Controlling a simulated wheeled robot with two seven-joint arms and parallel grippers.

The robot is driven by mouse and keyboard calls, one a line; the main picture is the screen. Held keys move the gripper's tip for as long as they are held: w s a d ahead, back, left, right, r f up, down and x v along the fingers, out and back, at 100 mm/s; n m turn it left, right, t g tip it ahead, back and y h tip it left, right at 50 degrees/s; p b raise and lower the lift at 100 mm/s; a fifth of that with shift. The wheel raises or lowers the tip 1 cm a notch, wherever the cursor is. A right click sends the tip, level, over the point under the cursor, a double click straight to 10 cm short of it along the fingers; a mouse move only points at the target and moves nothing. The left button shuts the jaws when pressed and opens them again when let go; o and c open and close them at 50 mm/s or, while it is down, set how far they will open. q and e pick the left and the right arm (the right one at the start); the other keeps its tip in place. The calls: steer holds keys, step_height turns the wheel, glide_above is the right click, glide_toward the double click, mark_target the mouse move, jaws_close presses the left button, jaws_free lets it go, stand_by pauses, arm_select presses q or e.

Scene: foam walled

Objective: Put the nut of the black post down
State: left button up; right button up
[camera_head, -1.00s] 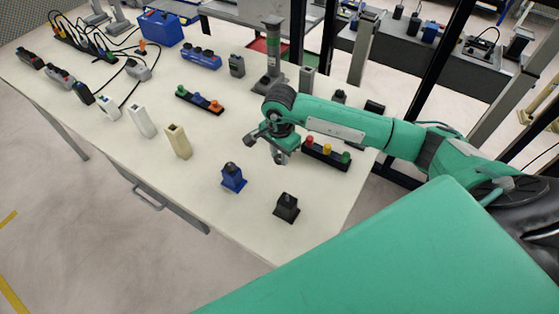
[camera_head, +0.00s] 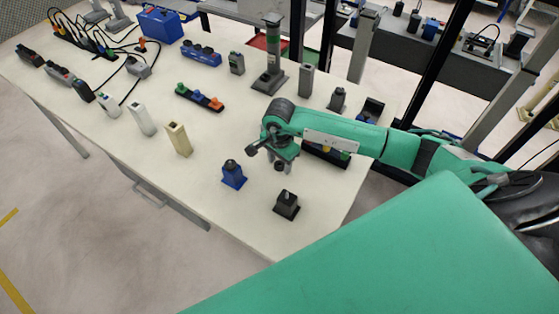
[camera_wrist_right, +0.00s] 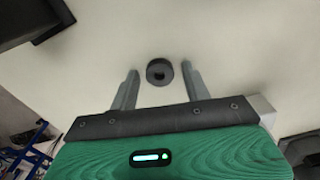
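The black post (camera_head: 286,206) stands near the front right of the table, with a bare pin on top and no nut visible on it. A dark round nut (camera_head: 279,166) lies on the table behind it, just below my right gripper (camera_head: 284,157). In the right wrist view the nut (camera_wrist_right: 160,71) is a black ring with a hole. It sits between the tips of my right gripper (camera_wrist_right: 160,80), with a gap on both sides, so the fingers are open. My left gripper is not in view.
A blue post (camera_head: 233,175) stands left of the nut. A rack with coloured pieces (camera_head: 325,153) is partly hidden behind my right arm. Beige (camera_head: 179,139) and white (camera_head: 142,119) blocks stand further left. The table's front right is clear around the black post.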

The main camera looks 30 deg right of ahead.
steer(key=shift+r, duration=0.35)
arm_select(q)
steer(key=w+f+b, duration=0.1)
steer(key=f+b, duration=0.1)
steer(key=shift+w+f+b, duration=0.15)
steer(key=shift+b, duration=0.2)
arm_select(e)
step_height(320, 180, up, 12)
steer(key=shift+f, duration=0.2)
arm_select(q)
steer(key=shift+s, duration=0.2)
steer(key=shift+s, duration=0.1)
arm_select(e)
steer(key=shift+s, duration=0.1)
